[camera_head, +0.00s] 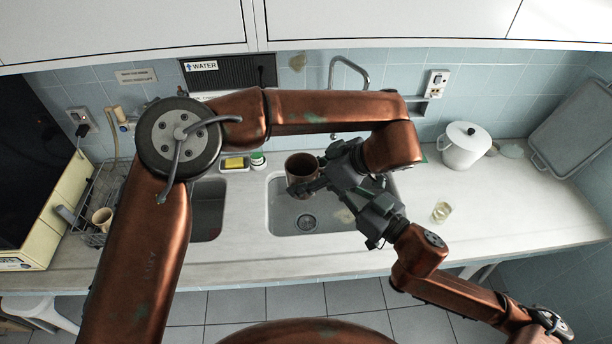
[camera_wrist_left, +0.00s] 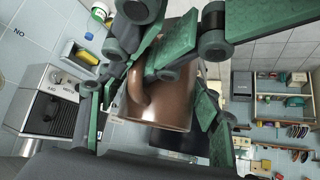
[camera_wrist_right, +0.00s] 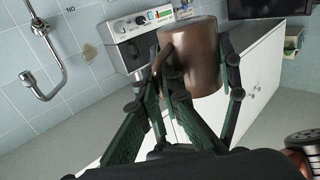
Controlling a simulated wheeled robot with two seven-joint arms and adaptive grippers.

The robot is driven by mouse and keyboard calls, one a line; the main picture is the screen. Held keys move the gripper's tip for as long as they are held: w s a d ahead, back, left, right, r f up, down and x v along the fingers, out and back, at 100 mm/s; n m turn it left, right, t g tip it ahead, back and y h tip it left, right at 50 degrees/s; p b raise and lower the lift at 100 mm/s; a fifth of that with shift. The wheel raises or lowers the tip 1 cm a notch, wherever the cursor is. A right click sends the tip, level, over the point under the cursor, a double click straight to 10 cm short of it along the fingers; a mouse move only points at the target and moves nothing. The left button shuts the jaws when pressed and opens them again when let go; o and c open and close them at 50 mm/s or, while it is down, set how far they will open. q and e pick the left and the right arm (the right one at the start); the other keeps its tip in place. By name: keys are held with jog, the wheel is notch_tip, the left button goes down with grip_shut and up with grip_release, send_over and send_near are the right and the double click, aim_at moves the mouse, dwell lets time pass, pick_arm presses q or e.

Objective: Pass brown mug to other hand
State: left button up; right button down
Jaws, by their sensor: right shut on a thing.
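The brown mug (camera_head: 301,168) is held above the sink, roughly upright in the head view. My right gripper (camera_head: 318,184) is shut on the mug. In the right wrist view the mug (camera_wrist_right: 195,58) sits between its green fingers, its handle toward the left. My left gripper (camera_head: 325,160) is at the mug too, coming from the right in the head view. In the left wrist view its open green fingers (camera_wrist_left: 155,118) stand on either side of the mug (camera_wrist_left: 165,100). The two grippers overlap closely, and the exact finger contacts are partly hidden.
Below is a double sink (camera_head: 285,218) with a faucet (camera_head: 350,68) behind it. A yellow sponge (camera_head: 234,163) lies behind the sink. A white pot (camera_head: 464,146) and a small glass (camera_head: 441,211) stand on the right counter. A dish rack (camera_head: 88,207) is at left.

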pick_arm(q)
jog(key=c, duration=0.9)
jog(key=shift+c, duration=0.2)
pick_arm(e)
jog(key=c, duration=2)
grip_release()
